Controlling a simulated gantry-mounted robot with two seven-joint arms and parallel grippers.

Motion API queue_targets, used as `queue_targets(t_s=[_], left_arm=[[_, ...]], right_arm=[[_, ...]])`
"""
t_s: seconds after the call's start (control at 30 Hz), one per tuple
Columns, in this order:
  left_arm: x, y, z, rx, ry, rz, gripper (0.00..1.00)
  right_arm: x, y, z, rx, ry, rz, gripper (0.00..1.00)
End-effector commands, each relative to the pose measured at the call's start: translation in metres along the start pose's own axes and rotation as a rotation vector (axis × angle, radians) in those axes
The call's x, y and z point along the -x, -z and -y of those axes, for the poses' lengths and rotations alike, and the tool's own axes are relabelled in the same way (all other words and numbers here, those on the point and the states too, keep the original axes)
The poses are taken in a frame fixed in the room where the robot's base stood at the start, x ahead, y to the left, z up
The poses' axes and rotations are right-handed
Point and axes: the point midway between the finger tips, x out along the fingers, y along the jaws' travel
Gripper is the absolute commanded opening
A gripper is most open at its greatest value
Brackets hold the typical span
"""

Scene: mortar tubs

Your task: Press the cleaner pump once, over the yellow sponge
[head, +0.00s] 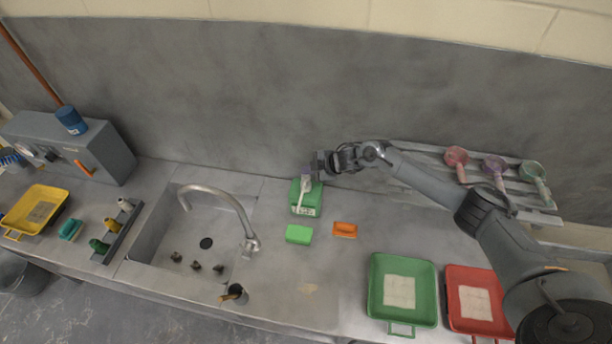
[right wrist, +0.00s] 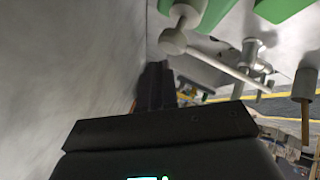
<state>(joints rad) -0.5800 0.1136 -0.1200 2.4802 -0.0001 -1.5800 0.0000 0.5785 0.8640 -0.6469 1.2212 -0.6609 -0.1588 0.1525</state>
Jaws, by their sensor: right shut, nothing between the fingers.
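The cleaner bottle (head: 307,206) is green with a white pump (head: 304,184) and stands at the back of the counter, right of the sink. In the right wrist view the white pump (right wrist: 174,40) shows with its long nozzle and part of the green bottle (right wrist: 213,14). My right gripper (head: 312,172) is shut and empty, close above the pump top; I cannot tell whether it touches. Its dark fingers (right wrist: 156,88) also show in the right wrist view. A green sponge (head: 298,234) and an orange block (head: 345,230) lie in front of the bottle. No clearly yellow sponge shows. My left gripper is out of view.
The sink with its curved faucet (head: 222,196) lies left of the bottle. A green tub (head: 376,309) and a red tub (head: 457,318) stand front right. A rack (head: 541,217) with several scoops is behind my right arm. A yellow tub (head: 56,219) is far left.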

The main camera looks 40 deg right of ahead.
Motion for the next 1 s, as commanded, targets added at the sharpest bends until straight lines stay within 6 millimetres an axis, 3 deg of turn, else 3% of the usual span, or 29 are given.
queue_targets(t_s=[0.27, 0.7, 1.0], left_arm=[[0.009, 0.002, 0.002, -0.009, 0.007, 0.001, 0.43], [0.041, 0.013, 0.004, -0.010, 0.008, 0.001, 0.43], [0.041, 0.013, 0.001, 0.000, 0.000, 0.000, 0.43]], right_arm=[[0.007, 0.006, -0.006, 0.000, -0.002, -0.001, 0.00], [0.035, 0.025, -0.026, 0.000, -0.002, -0.001, 0.00], [0.035, 0.026, -0.026, 0.000, -0.001, -0.001, 0.00]])
